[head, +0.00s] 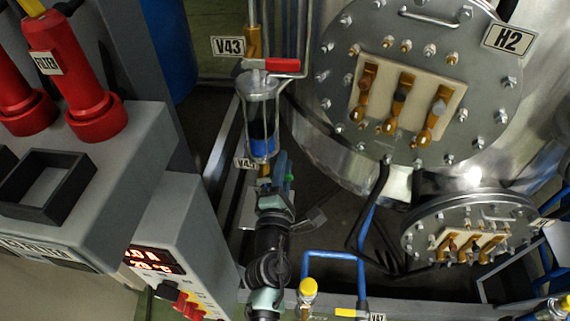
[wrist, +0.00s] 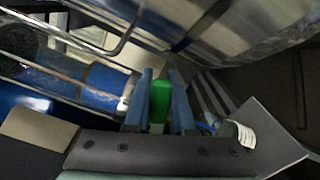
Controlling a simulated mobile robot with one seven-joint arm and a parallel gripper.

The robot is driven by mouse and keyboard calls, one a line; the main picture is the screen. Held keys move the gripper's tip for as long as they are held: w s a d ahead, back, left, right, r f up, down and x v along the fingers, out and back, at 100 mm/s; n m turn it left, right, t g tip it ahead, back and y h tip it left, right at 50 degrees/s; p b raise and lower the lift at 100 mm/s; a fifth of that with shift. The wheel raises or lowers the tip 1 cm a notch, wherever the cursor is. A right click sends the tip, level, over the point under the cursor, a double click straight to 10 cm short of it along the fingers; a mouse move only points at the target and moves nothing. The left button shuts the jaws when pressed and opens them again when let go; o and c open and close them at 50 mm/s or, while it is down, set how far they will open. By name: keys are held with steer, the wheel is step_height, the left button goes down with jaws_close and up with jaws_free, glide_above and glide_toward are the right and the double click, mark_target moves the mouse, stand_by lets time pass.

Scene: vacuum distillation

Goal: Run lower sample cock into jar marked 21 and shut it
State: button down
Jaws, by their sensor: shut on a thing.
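My gripper (wrist: 160,80) has its two blue fingers shut on a green handle (wrist: 160,101) just below the sight glass. In the head view my gripper (head: 280,168) reaches up from below to the foot of the sight glass (head: 262,115), which holds blue liquid and sits in a wire cage. A tag that seems to read V44 (head: 245,163) is beside it; the lower cock's body is mostly hidden by my gripper. A small dark vessel with a white label (wrist: 245,135) shows right of the fingers in the wrist view; its marking is unreadable, so I cannot tell whether it is jar 21.
An upper cock with a red handle (head: 283,65) is above the sight glass, near tag V43 (head: 228,46). The large metal vessel H2 (head: 330,150) stands to the right. A grey cabinet with red filters (head: 95,110) is at left. Blue pipes (head: 330,255) run lower right.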

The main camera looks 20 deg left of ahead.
steer(key=c, duration=0.8)
jaws_free()
steer(key=shift+o, duration=0.2)
steer(key=shift+r, duration=0.1)
